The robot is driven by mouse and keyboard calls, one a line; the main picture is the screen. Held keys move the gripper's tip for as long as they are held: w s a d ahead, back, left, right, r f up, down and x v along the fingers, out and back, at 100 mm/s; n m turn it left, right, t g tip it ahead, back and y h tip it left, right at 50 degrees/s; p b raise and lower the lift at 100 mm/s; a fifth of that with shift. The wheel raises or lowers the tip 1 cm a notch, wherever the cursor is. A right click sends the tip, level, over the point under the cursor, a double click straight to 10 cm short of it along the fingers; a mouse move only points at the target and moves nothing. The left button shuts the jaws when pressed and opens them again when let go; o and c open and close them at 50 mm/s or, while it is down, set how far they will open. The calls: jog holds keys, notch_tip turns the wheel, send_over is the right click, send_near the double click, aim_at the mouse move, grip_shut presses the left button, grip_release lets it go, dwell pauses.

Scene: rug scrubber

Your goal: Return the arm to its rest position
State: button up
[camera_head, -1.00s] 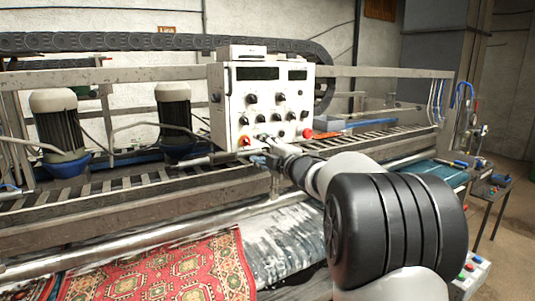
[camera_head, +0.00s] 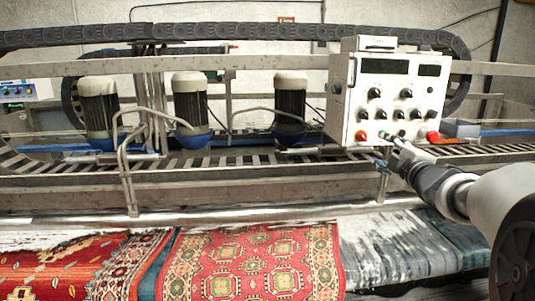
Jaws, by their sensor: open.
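My arm reaches in from the right edge towards the control box. My gripper (camera_head: 386,152) is open, small in the picture, in front of the lower part of the white control box (camera_head: 345,95). The box carries two dark displays, black knobs and red, green and other buttons along its bottom. The gripper overlaps the box's lower edge in the picture, and I cannot tell whether it touches it. I see nothing held between the fingers.
The machine's metal rail (camera_head: 60,185) runs across the view. Several motors with pale caps, one of them the middle motor (camera_head: 189,105), stand behind it. A red patterned rug (camera_head: 255,265) lies below at the front. A cable chain (camera_head: 200,33) runs along the top.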

jog(key=s+a+f+m+g, duration=0.4)
jog(key=s+a+f, duration=0.3)
jog(key=s, duration=0.6)
jog(key=s+a+f+m+g, duration=0.4)
jog(key=s+a+f, duration=0.3)
jog(key=s, duration=0.7)
jog(key=s+a+f+m+g+y, duration=0.1)
jog(key=s+a+f+m+g, duration=0.4)
jog(key=s, duration=0.9)
jog(key=a+f+m, duration=0.1)
jog(key=a, duration=0.2)
jog(key=shift+s+a+f+b, duration=0.2)
jog(key=shift+f+b, duration=0.1)
jog(key=shift+f, duration=0.1)
